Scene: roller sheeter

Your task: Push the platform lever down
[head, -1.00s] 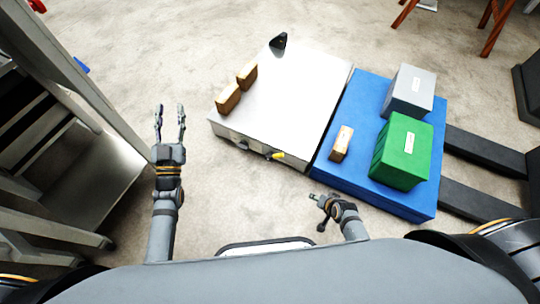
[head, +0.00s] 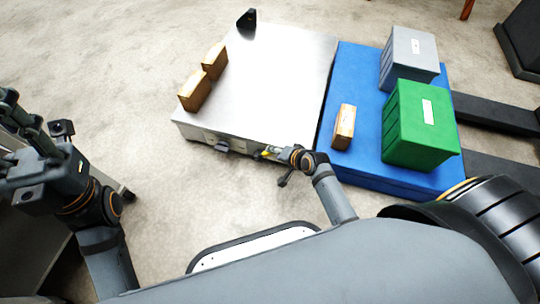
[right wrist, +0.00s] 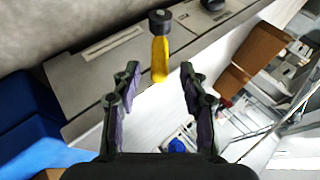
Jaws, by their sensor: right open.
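The platform lever (head: 265,153), with a yellow grip, sticks out from the front side of the low metal platform (head: 275,80). In the right wrist view the yellow lever (right wrist: 160,58) has a black end and appears between and just beyond my open fingertips. I cannot tell whether they touch it. My right gripper (head: 276,153) is at the lever in the head view and partly covers it; it also shows in the right wrist view (right wrist: 159,75). My left gripper (head: 30,118) is open and empty at the left edge, away from the platform.
Two wooden blocks (head: 204,78) stand on the platform's left edge, with a black piece (head: 247,20) at its far corner. The blue pallet (head: 350,75) on the right carries a wooden block (head: 344,127), a grey crate (head: 410,58) and a green crate (head: 420,125).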

